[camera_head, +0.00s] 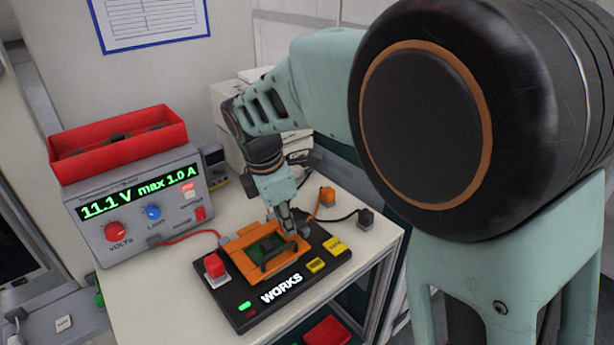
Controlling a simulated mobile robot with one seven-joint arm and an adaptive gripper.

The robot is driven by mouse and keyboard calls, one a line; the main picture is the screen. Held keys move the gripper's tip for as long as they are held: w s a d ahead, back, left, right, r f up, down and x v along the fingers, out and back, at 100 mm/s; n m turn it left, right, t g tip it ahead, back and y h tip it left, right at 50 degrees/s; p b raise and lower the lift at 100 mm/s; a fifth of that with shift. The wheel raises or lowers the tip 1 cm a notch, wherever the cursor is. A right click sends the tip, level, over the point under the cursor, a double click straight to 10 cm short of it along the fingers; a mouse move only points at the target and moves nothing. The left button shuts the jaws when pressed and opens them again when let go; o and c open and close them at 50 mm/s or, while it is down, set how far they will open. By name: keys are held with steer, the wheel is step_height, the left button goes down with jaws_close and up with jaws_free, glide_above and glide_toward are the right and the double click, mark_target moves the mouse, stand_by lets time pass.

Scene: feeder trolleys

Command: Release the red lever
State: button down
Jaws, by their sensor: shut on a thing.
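My gripper (289,221) points down at the back right of the orange frame (241,267) on a black board (242,318). Its dark fingers are shut on a small orange-red piece (305,232) at the frame's right end. The fingers partly hide this piece, and I cannot tell for certain that it is the red lever. A green circuit board with a dark handle (279,257) sits in the frame. A red block on a white base (215,267) stands at the board's left, apart from my gripper. The board shows a lit "WORKS" sign and a green light.
A grey power supply (150,222) reading 11.1 V stands at the left, with a red bin (118,140) on top. A red cable runs from it to the board. Orange (327,196) and black (366,217) connectors lie behind the board. The white table's front left is clear.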

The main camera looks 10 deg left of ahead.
mark_target(306, 222)
steer(key=g+y+p, duration=0.1)
steer(key=w+r+g+p, duration=0.1)
steer(key=p, duration=0.1)
steer(key=d+r+g+y+p, duration=0.1)
steer(key=p, duration=0.1)
steer(key=shift+w+d+y, duration=0.1)
steer(key=shift+w+y, duration=0.15)
steer(key=shift+y, duration=0.05)
steer(key=shift+w+d+r+g+y+p, duration=0.1)
steer(key=shift+w+d+g+y+p, duration=0.25)
steer(key=shift+g+y+p, duration=0.2)
steer(key=shift+w+d+r+g+y+p, duration=0.1)
steer(key=shift+w+d+g+y+p, duration=0.1)
steer(key=shift+w+g+y+p, duration=0.35)
steer(key=g+y, duration=0.1)
steer(key=w+d+g+y, duration=0.1)
steer(key=g, duration=0.1)
steer(key=shift+d+p, duration=0.1)
steer(key=shift+p, duration=0.2)
steer(key=shift+w+d+f+m+g+y+b, duration=0.15)
steer(key=shift+w+d+g+y+b, duration=0.2)
steer(key=shift+g+y, duration=0.3)
steer(key=shift+w+d+f+m+g+y+b, duration=0.15)
steer(key=shift+w+d+g+y+b, duration=0.15)
steer(key=shift+g+y, duration=0.35)
steer(key=c, duration=2.1)
jaws_free()
steer(key=shift+w+r, duration=0.1)
steer(key=shift+w, duration=0.05)
steer(key=shift+v, duration=3.65)
